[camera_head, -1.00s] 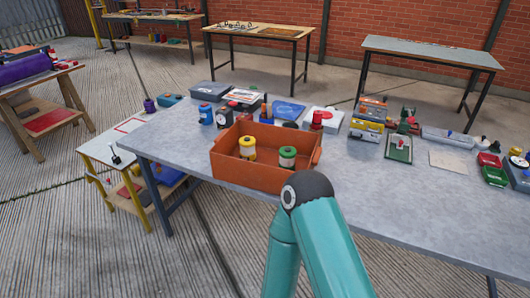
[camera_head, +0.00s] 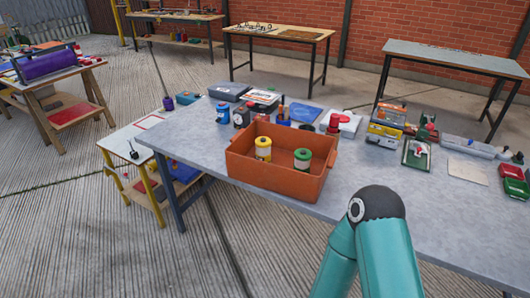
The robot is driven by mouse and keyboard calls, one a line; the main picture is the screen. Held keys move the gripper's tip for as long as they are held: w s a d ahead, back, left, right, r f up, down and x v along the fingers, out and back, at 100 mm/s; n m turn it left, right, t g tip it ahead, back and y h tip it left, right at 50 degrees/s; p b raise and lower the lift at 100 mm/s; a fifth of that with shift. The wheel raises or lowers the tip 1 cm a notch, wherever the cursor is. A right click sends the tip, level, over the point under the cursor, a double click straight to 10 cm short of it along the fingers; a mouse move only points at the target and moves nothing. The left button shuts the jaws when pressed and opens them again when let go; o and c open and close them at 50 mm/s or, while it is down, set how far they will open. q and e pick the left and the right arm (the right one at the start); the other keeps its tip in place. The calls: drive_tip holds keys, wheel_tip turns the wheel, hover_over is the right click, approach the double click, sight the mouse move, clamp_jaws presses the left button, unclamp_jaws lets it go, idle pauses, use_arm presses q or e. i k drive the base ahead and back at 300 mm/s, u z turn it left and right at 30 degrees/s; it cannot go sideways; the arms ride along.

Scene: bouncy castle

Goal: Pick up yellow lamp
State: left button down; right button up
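A small yellow and white lamp (camera_head: 263,149) stands in the left part of an orange open crate (camera_head: 275,182). A similar green and white lamp (camera_head: 302,159) stands to its right in the same crate. The crate rests near the front edge of the grey table (camera_head: 200,145). A teal arm of mine with a dark joint rises at the lower right, in front of the table and right of the crate. Neither of my grippers is in view.
Behind the crate are a blue canister (camera_head: 223,113), a red item (camera_head: 334,123) and several flat cases. Toolboxes (camera_head: 386,122) and small trays fill the table's right side. The table's left end is mostly clear. A low yellow-legged stand (camera_head: 143,135) is at the left.

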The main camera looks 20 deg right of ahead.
sight(263, 152)
drive_tip(key=u, duration=0.05)
drive_tip(key=i, duration=1)
drive_tip(key=z, duration=0.05)
